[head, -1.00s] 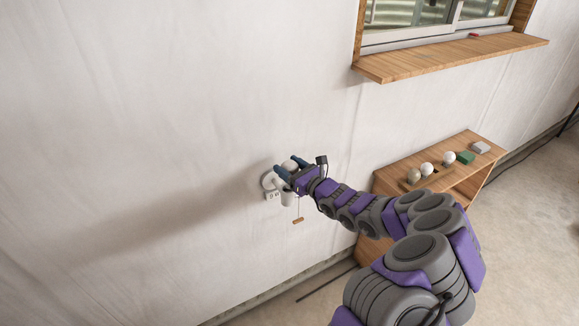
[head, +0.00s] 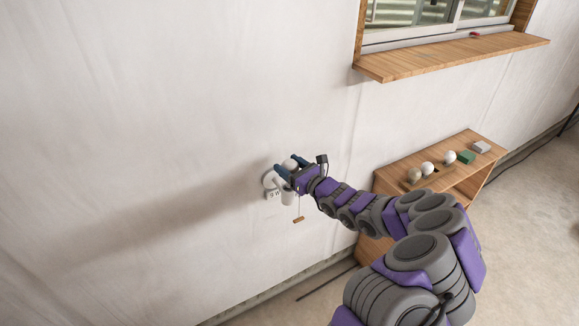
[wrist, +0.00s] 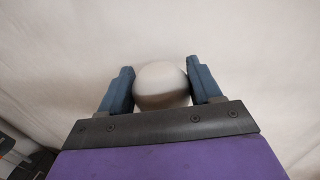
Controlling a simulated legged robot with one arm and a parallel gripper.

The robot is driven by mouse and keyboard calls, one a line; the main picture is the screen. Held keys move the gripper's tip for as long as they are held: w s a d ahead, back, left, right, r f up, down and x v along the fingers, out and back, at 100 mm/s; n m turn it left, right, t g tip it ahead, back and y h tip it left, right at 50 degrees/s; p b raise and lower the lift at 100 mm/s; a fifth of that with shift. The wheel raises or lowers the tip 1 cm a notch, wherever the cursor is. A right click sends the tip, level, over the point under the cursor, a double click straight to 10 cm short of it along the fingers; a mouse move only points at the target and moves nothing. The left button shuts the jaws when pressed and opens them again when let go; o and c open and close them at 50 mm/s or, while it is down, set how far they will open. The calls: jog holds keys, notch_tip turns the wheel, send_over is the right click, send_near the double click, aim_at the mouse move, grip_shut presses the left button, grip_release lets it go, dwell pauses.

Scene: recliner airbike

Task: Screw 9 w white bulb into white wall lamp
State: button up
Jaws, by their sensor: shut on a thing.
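My gripper (head: 287,171) is at the white wall lamp (head: 270,181), low on the pale wall. In the wrist view my gripper (wrist: 160,85) has its two blue fingers on either side of a round white bulb (wrist: 161,82), shut on it. In the head view the bulb (head: 290,164) shows only in part between the fingers. The lamp's round base and a white cup-like part (head: 287,198) show beside and below the fingers. The bulb's lower end is hidden, so I cannot tell how it sits in the lamp.
A pull cord with a wooden end (head: 298,219) hangs below the lamp. A wooden shelf unit (head: 385,187) stands right of it, with several bulbs, a green box (head: 466,157) and a grey box (head: 481,146) on top. A wooden window sill (head: 450,58) juts out above.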

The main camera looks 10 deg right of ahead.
jog(key=shift+a+b, duration=0.3)
jog(key=shift+b, duration=0.2)
dwell(1.2)
jog(key=shift+f+b, duration=0.5)
jog(key=shift+f, duration=0.55)
jog(key=o, duration=1.1)
jog(key=shift+s, duration=0.1)
jog(key=p+v, duration=0.2)
jog(key=v, duration=1.5)
jog(key=shift+d+f, duration=0.1)
jog(key=shift+d, duration=0.05)
